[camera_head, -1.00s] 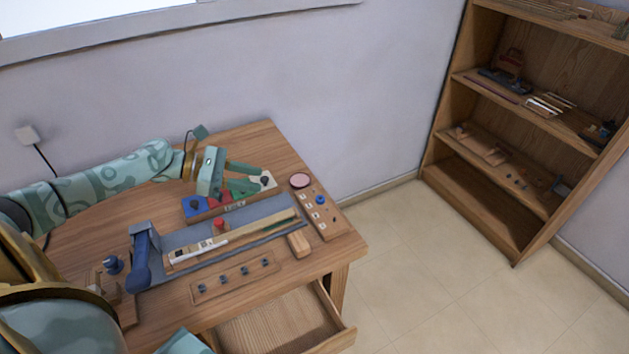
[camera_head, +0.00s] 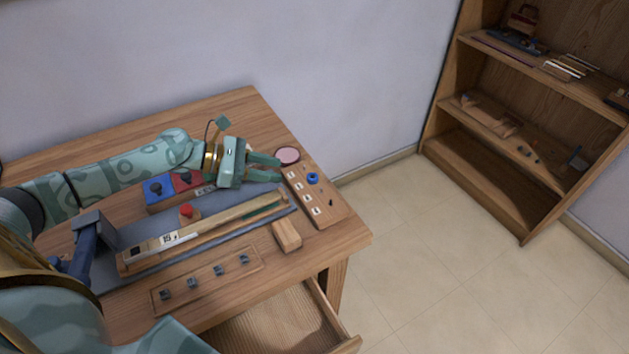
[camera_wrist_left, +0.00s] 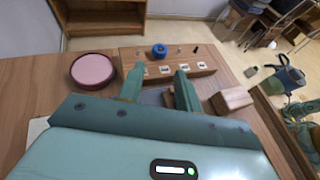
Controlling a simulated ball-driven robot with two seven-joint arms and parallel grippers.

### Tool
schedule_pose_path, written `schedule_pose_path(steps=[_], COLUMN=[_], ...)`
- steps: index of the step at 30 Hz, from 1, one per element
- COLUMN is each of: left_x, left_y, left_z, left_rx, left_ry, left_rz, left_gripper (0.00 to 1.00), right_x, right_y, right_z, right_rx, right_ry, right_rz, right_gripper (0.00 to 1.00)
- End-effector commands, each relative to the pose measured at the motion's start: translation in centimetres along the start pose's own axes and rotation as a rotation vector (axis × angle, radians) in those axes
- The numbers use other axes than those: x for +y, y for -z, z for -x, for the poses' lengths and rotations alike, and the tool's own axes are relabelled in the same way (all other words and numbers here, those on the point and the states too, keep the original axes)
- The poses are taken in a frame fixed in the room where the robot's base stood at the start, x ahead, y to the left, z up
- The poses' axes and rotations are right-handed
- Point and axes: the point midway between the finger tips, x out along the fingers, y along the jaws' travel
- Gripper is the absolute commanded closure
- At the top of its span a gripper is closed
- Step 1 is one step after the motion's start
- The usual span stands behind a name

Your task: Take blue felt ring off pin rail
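The blue felt ring (camera_head: 313,178) sits around a pin on the wooden pin rail (camera_head: 326,213), near the rail's far end. It also shows in the left wrist view (camera_wrist_left: 159,50), beyond the fingertips. The rail carries several white labels and a dark pin. My left gripper (camera_head: 280,168) is open and empty, just left of the rail's far end, its fingers pointing right towards the ring. In the left wrist view the gripper (camera_wrist_left: 158,80) has its two fingers spread, with the rail in front of them. My right gripper is not visible.
A round pink pad (camera_head: 288,155) lies close beside the left fingers. A wooden block (camera_head: 287,235) stands near the table's front right. A long piano key (camera_head: 203,229) lies on a grey mat. An open drawer (camera_head: 280,325) sticks out below. Shelves stand far right.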

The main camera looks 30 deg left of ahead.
Motion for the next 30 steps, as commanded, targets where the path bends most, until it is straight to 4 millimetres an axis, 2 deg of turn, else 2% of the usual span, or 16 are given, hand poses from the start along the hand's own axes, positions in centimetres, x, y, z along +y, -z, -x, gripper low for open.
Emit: schedule_pose_path(steps=[3,8,15,19,25,28,29,30], left_x=[0.0,0.0,0.0,0.0,0.0,0.0,0.0,0.0], left_y=[0.1,0.0,0.1,0.1,0.0,0.0,0.0,0.0], left_z=[-1.8,-3.0,-6.9,-7.8,-7.8,-7.8,-7.8,-7.8], left_rx=[0.0,0.0,-0.001,0.001,0.001,0.001,0.001,0.001], left_ry=[0.0,0.0,0.001,0.0,0.0,0.0,0.0,0.0], left_rz=[-0.001,0.0,0.002,0.0,0.0,0.0,0.0,0.0], left_gripper=[0.66,0.66,0.66,0.66,0.66,0.93,0.98,0.99], right_x=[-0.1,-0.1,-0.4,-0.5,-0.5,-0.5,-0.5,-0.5], right_y=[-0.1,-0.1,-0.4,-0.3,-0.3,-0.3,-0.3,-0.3], right_z=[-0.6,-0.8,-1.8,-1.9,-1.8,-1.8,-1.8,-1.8], right_rx=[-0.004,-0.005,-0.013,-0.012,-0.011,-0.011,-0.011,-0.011], right_ry=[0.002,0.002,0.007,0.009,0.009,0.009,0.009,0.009], right_rz=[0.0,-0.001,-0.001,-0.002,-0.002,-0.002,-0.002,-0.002], right_gripper=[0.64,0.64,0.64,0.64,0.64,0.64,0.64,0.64])
